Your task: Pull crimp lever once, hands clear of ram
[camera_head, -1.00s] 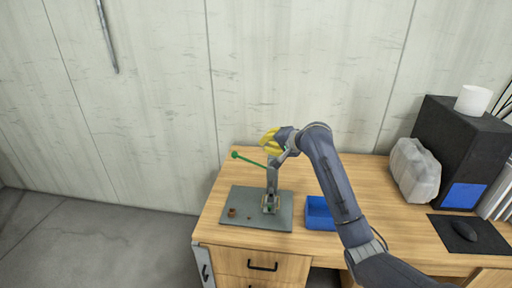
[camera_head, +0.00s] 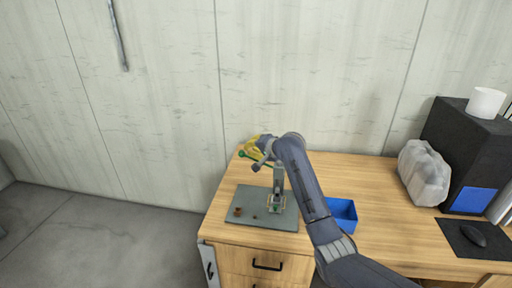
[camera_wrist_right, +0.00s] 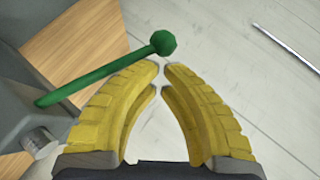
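The crimp press (camera_head: 279,185) stands upright on a grey plate (camera_head: 250,194) on the wooden desk. Its green lever slants up to the left and ends in a ball knob (camera_head: 242,154). My right gripper (camera_head: 251,146) has yellow fingers and is above the plate's back edge, by the lever's knob end. In the right wrist view, the fingertips almost meet with nothing between them. The green lever (camera_wrist_right: 90,77) crosses just beyond the left finger, and its knob (camera_wrist_right: 163,43) shows past the tips. I cannot tell whether they touch. My left gripper is not in view.
A brown ring-like piece (camera_head: 238,211) and a smaller bit lie on the plate. A blue bin (camera_head: 343,213) stands right of it, partly behind my right arm. A translucent bag (camera_head: 424,172), black box (camera_head: 462,145) and mouse (camera_head: 474,235) are farther right.

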